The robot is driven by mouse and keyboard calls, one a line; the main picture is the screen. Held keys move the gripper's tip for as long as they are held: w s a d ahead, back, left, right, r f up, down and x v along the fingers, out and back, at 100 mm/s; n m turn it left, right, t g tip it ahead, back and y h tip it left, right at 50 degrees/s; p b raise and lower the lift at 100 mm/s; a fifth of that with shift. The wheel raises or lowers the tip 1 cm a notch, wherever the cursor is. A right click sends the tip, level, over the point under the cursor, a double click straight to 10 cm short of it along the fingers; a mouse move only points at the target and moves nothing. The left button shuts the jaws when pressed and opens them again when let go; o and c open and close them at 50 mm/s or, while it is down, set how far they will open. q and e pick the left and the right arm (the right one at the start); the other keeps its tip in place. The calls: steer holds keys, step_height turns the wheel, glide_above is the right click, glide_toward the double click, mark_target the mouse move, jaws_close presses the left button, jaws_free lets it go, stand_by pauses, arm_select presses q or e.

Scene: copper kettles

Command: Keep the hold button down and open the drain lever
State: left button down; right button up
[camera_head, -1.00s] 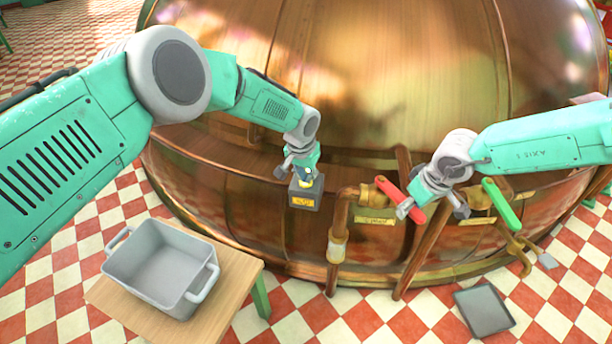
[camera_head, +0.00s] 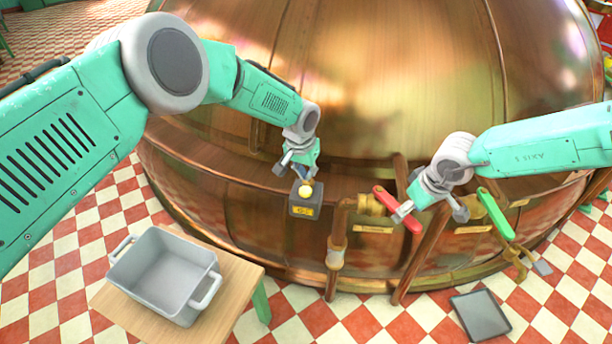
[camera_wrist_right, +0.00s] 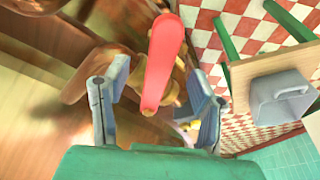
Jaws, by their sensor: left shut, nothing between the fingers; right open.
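A dark box with a yellow label (camera_head: 304,211) carries a round yellow button (camera_head: 305,191) on top. My left gripper (camera_head: 302,177) is shut and empty, its tips right at the button; whether they touch or press it I cannot tell. A red lever (camera_head: 384,197) sits on a brass valve at the kettle's front. My right gripper (camera_head: 430,212) is open at its free end. In the right wrist view the red lever (camera_wrist_right: 163,55) lies between the spread fingers of the right gripper (camera_wrist_right: 157,75), which are not closed on it.
A green lever (camera_head: 495,214) is just right of my right gripper. The copper kettle (camera_head: 370,100) fills the back, with pipes below. A grey tub (camera_head: 135,262) stands on a wooden stand (camera_head: 240,280) at left. A grey tray (camera_head: 481,314) lies on the floor.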

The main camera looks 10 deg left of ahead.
arm_select(q)
step_height(320, 180, up, 11)
steer(key=p, duration=0.6)
steer(key=shift+r+p, duration=0.15)
steer(key=shift+p, duration=0.2)
arm_select(e)
steer(key=shift+r, duration=3.55)
steer(key=shift+r, duration=0.1)
step_height(320, 180, up, 10)
steer(key=p, duration=0.9)
glide_above(407, 217)
arm_select(q)
step_height(407, 217, up, 9)
steer(key=shift+r, duration=0.15)
arm_select(e)
steer(key=shift+s+f, duration=0.1)
steer(key=shift+f, duration=0.1)
